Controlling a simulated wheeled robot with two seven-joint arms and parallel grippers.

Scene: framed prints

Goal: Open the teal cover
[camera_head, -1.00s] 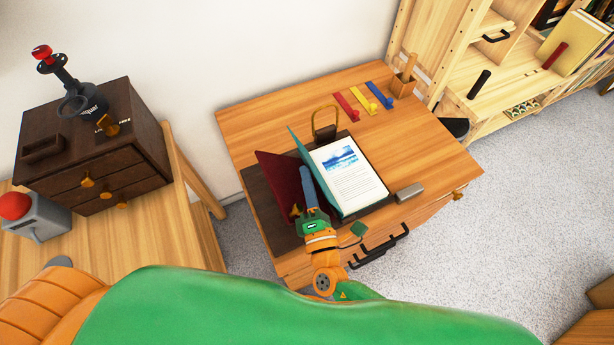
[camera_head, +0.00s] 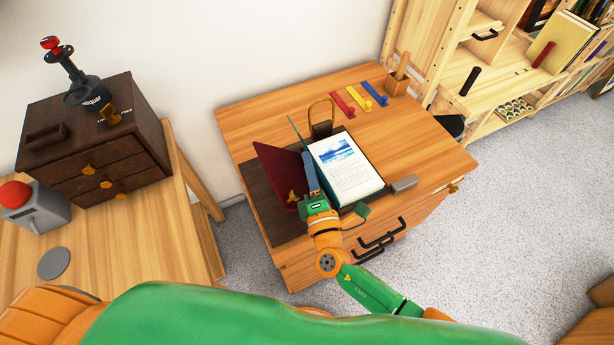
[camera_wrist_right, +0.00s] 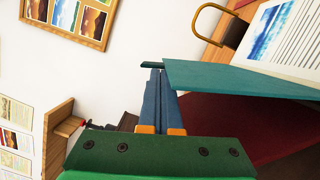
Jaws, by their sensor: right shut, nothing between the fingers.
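The teal cover (camera_head: 297,131) stands up steeply, almost edge-on in the head view, at the left side of a white page block (camera_head: 345,166) with a blue picture. In the wrist view the teal cover (camera_wrist_right: 235,77) runs rightward from beside my fingertips. My right gripper (camera_head: 308,160) is shut and empty, its blue fingers between the teal cover and a dark red cover (camera_head: 277,172). The fingers (camera_wrist_right: 157,75) are close along the teal cover; I cannot tell whether they touch it. Part of the teal cover is hidden by my gripper. My left gripper is out of view.
The book lies on a dark mat (camera_head: 262,197) on a wooden desk (camera_head: 425,150). A brass loop (camera_head: 321,112) stands behind it and a grey block (camera_head: 404,183) lies to its right. Coloured strips (camera_head: 361,97) lie at the back. The desk's right side is mostly clear.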

